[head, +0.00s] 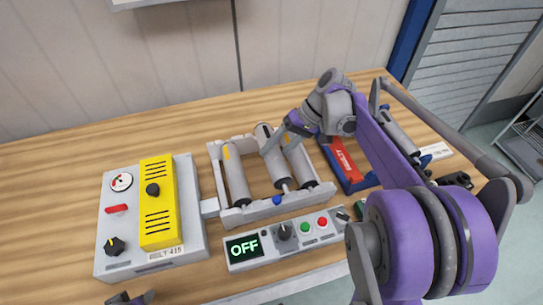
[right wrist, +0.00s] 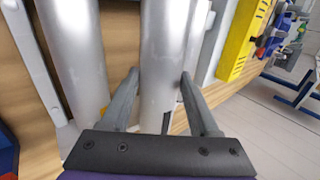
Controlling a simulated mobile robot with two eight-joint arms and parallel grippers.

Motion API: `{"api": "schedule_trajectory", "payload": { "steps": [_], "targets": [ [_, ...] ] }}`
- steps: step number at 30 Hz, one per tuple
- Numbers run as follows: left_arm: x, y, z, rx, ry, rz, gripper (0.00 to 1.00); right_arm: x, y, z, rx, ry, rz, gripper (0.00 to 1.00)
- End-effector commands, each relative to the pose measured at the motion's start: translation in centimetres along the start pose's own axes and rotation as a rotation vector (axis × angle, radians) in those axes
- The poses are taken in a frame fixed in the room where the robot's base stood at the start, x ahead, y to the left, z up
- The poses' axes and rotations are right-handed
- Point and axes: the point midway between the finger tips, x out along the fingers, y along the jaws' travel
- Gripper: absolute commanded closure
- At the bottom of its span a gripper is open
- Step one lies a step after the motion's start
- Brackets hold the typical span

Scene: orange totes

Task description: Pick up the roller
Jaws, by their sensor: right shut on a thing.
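Three silver rollers show in a grey frame (head: 268,209) on the table in the head view. My right gripper (head: 282,137) reaches in from the right and is shut on the middle roller (head: 268,148), near its far end. That far end stands out above the back of the frame. The left roller (head: 236,176) and the right roller (head: 300,165) lie on either side. In the right wrist view, the fingers of my right gripper (right wrist: 160,78) stand on both sides of the held roller (right wrist: 165,40). A small part of my left gripper (head: 130,298) shows at the bottom edge.
A grey control box with a yellow panel (head: 158,203) stands left of the frame. A control unit with an OFF display (head: 243,247) lies in front. A blue and red case (head: 344,160) and another cylinder (head: 400,132) lie to the right. The far left table is clear.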

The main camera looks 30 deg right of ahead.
Motion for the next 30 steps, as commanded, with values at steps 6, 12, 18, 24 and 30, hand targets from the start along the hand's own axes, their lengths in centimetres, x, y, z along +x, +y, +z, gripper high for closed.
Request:
{"api": "schedule_trajectory", "payload": {
  "steps": [6, 12, 18, 24, 30],
  "targets": [
    [-0.3, 0.0, -0.3, 0.0, 0.002, 0.0, 0.5, -4.4, -0.9, -0.1, 0.004, 0.003, 0.003, 1.0],
    [0.2, 0.0, 0.1, 0.0, -0.001, 0.0, 0.5, -7.5, 3.4, 0.0, 0.006, 0.004, 0.003, 1.0],
    [0.6, 0.0, 0.5, 0.0, -0.003, 0.0, 0.5, -10.8, 7.5, 0.0, 0.005, 0.003, 0.003, 1.0],
    [0.8, 0.0, 0.6, 0.0, -0.005, 0.0, 0.5, -13.7, 10.9, 0.0, 0.004, 0.003, 0.004, 1.0],
    [0.6, 0.0, 0.5, 0.0, -0.004, 0.0, 0.5, -16.4, 12.2, 0.0, 0.0, 0.0, 0.165, 1.0]
  ]
}}
